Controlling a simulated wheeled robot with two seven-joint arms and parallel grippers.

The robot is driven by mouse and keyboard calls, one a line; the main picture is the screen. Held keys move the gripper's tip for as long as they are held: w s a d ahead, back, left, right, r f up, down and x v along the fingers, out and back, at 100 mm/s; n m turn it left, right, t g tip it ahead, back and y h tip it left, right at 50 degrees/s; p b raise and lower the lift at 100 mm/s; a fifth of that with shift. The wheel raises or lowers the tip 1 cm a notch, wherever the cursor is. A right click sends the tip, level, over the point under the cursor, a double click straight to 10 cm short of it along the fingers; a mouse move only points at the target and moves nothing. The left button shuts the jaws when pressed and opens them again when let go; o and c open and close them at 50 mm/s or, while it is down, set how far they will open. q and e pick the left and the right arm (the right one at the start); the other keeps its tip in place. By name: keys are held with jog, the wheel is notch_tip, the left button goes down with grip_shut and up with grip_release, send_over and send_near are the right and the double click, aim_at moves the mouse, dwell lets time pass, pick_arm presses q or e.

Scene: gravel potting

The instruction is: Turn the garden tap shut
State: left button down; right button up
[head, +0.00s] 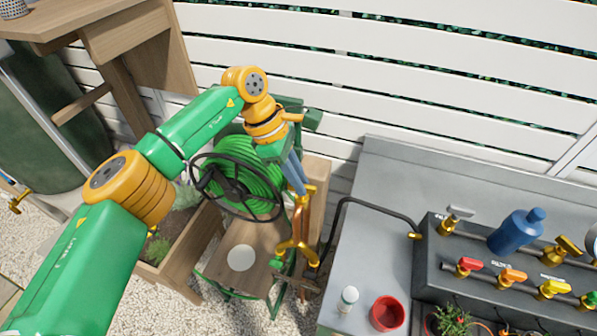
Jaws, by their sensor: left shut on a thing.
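The garden tap (297,243) is brass and stands by a wooden post beside the hose reel. Its upper part (305,200) lies at the tips of my left gripper (299,187). My left arm comes in from the left, bends at the top and points the gripper down. The blue-grey fingers are shut on the tap's upper part, which looks like its handle. The fingers hide part of it, so I cannot tell the handle's exact angle. My right gripper is not in view.
A green hose reel (240,178) stands just left of the tap. A grey bench (375,240) on the right holds a red cup (387,313), a white bottle (348,298) and a dark manifold (433,265) with several coloured valves. Another brass tap (17,203) is at far left.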

pick_arm(q)
jog(key=shift+r+m+p, duration=0.1)
jog(key=shift+m+p, duration=0.2)
jog(key=shift+m, duration=0.2)
dwell(0.3)
jog(key=c, duration=0.9)
grip_release()
jog(key=shift+o, duration=0.2)
